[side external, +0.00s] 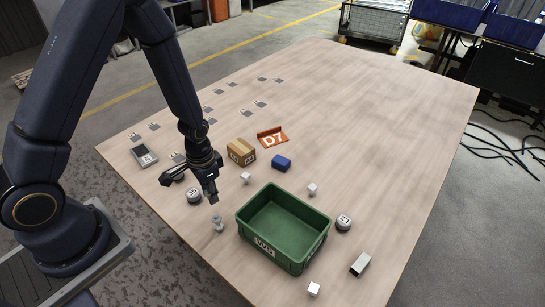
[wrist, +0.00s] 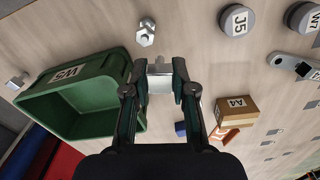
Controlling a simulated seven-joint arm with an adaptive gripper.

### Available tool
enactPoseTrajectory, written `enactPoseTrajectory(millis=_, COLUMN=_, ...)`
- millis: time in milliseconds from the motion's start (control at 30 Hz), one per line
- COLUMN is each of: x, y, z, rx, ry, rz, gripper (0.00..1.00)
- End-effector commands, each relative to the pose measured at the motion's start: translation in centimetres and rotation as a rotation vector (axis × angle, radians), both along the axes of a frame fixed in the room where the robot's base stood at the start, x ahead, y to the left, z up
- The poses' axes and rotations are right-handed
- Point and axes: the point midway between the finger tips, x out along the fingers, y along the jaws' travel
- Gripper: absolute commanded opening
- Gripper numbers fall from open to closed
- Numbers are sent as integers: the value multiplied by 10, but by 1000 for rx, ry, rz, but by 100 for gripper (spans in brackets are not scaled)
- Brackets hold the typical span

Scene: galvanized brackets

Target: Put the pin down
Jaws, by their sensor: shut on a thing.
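My gripper (side external: 211,197) is low over the near left part of the table, between the green bin and the round J5 weight. In the wrist view my gripper (wrist: 160,75) has its fingers closed on a short, shiny, silvery piece, which I take for the pin (wrist: 160,84). The fingers hide its sides, and in the side view it is barely visible at the fingertips. I cannot tell whether its lower end touches the table. A grey bolt-like piece (side external: 217,224) stands apart, just in front of my gripper; it also shows in the wrist view (wrist: 146,32).
The green bin (side external: 303,247) stands close to the right. The J5 weight (side external: 193,195) is left. A cardboard box (side external: 241,152), blue block (side external: 281,163) and orange D7 bracket (side external: 272,137) lie behind. Several small pale cubes are scattered about. The table's far right is clear.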

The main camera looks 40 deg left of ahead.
Motion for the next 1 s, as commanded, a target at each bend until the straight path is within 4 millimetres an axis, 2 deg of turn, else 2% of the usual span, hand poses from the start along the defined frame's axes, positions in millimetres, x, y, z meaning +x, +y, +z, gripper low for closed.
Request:
enactPoseTrajectory(millis=100, x=-25, y=0, z=12, rx=1, ry=-2, rz=0, gripper=0)
enactPoseTrajectory(millis=200, x=-39, y=0, z=18, rx=0, ry=-3, rz=0, gripper=0)
enactPoseTrajectory(millis=367, x=-52, y=0, z=23, rx=1, ry=7, rz=68, gripper=0)
enactPoseTrajectory(millis=500, x=-50, y=-5, z=25, rx=4, ry=22, rz=239, gripper=0)
enactPoseTrajectory(millis=567, x=-46, y=-17, z=27, rx=8, ry=25, rz=300, gripper=0)
enactPoseTrajectory(millis=700, x=-36, y=-58, z=34, rx=12, ry=21, rz=374, gripper=0)
enactPoseTrajectory(millis=900, x=-38, y=-113, z=41, rx=7, ry=6, rz=299, gripper=0)
enactPoseTrajectory(millis=1000, x=-41, y=-127, z=41, rx=3, ry=-1, rz=247, gripper=0)
